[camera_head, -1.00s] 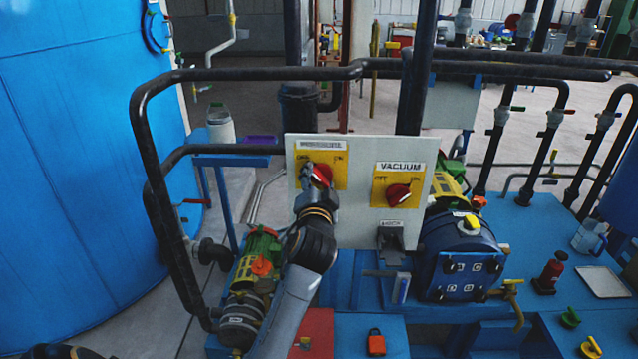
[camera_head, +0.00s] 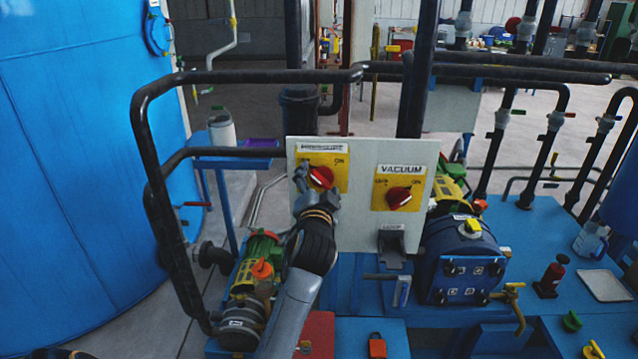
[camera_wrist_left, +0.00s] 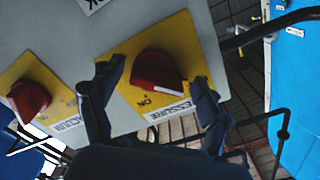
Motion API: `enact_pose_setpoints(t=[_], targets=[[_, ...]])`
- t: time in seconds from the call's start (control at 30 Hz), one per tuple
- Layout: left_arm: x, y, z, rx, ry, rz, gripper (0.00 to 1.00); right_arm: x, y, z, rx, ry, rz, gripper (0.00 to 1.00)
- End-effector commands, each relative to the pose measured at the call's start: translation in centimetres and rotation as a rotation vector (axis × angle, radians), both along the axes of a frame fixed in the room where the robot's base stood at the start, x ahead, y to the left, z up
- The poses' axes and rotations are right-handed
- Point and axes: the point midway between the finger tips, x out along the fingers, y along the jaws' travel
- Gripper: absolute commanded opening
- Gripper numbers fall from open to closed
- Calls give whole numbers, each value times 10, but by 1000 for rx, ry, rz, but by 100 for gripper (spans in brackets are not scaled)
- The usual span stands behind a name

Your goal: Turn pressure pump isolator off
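The pressure isolator is a red rotary knob (camera_head: 320,177) on a yellow plate (camera_head: 341,171) marked ON at its upper right. It is on the upper left of a grey panel (camera_head: 352,222). In the left wrist view the red knob (camera_wrist_left: 155,71) lies between my spread fingers, with a gap on each side. My left gripper (camera_head: 317,186) is open in front of the knob, and one finger covers the OFF side of the plate. It also shows in the left wrist view (camera_wrist_left: 157,84). My right gripper is not in view.
A similar red VACUUM knob (camera_head: 399,198) is to the right on the same panel. A black pipe (camera_head: 150,200) runs left of my arm. A green and yellow pump (camera_head: 255,262) stands below left, and a blue pump (camera_head: 459,260) is right of the panel.

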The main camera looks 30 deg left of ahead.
Motion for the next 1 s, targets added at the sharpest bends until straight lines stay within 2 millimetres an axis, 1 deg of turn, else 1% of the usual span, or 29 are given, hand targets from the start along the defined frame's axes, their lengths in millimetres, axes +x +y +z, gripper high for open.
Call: enact_pose_setpoints(t=[0.17, 0.3, 0.37, 0.7, 0.83, 1.0], targets=[[0, -1, -1, -1, 3, -1, 77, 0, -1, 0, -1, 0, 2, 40], [-7, -6, -3, -3, 4, -2, 77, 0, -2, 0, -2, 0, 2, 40], [-15, -11, -3, -3, 4, -2, 77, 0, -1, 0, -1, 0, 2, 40], [-76, -47, -2, -3, 3, 0, 77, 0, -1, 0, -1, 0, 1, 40], [-92, -56, -2, -2, 3, -1, 77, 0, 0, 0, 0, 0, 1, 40], [-102, -62, -1, -1, 1, 0, 77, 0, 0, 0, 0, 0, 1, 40]])
